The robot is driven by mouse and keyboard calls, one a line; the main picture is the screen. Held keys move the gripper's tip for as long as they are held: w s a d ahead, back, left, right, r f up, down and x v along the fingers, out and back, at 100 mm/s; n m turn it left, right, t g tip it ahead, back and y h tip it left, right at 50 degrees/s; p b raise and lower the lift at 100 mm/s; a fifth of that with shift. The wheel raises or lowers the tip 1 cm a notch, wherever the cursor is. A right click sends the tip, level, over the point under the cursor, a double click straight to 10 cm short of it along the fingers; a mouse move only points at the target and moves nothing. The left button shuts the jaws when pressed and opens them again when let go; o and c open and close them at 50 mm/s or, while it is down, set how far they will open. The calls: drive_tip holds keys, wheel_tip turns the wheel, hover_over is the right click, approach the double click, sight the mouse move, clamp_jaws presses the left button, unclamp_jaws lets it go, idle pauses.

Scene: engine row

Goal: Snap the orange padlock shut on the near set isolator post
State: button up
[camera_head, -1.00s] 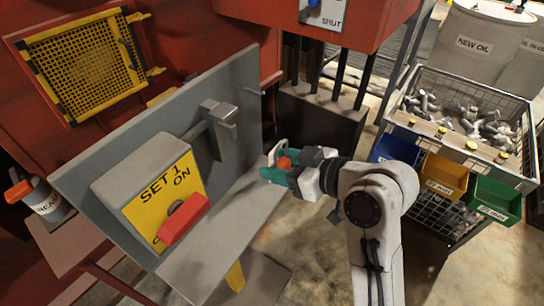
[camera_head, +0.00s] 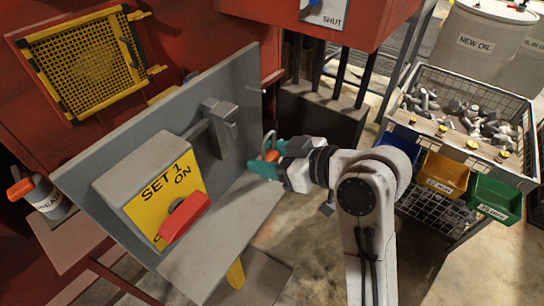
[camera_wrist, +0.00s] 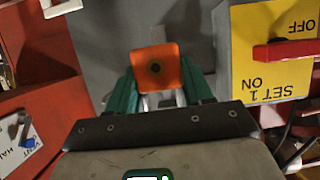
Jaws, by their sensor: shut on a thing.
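My gripper (camera_head: 268,166) is shut on the orange padlock (camera_wrist: 157,68), which sits between the teal fingers in the wrist view. In the head view the padlock (camera_head: 271,155) is mostly hidden by the fingers, with its grey shackle showing above. The isolator box (camera_head: 155,190) is marked SET 1 ON, with a yellow plate and a red handle (camera_head: 184,217). It also shows at the right of the wrist view (camera_wrist: 275,75). A grey bracket with a block (camera_head: 221,128) stands on the panel beside the box. The padlock is to the right of this block and apart from it.
The grey panel (camera_head: 95,160) and its shelf (camera_head: 215,235) lie left of my gripper. A red cabinet marked SHUT (camera_head: 345,20) hangs above. A wire basket of metal parts (camera_head: 470,110) and coloured bins (camera_head: 445,175) stand at the right.

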sight(236, 134)
drive_tip(key=shift+w+a+f+b, duration=0.1)
drive_tip(key=shift+w+a+b, duration=0.1)
drive_tip(key=shift+w+a, duration=0.95)
drive_tip(key=shift+w+a+r+b, duration=0.15)
drive_tip(key=shift+w+a, duration=0.5)
drive_tip(key=shift+a, duration=0.9)
drive_tip(key=shift+w+a+f+b, duration=0.2)
drive_tip(key=shift+w+a, duration=0.7)
drive_tip(key=shift+a, duration=0.55)
drive_tip(key=shift+w+a+f, duration=0.1)
drive_tip(key=shift+w+f, duration=0.05)
drive_tip(key=shift+r+p, duration=1.05)
drive_tip(key=shift+r, duration=0.35)
drive_tip(key=shift+f, duration=0.3)
drive_tip(key=shift+f+b, duration=0.25)
drive_tip(key=shift+b, duration=0.1)
drive_tip(key=o, duration=1.2)
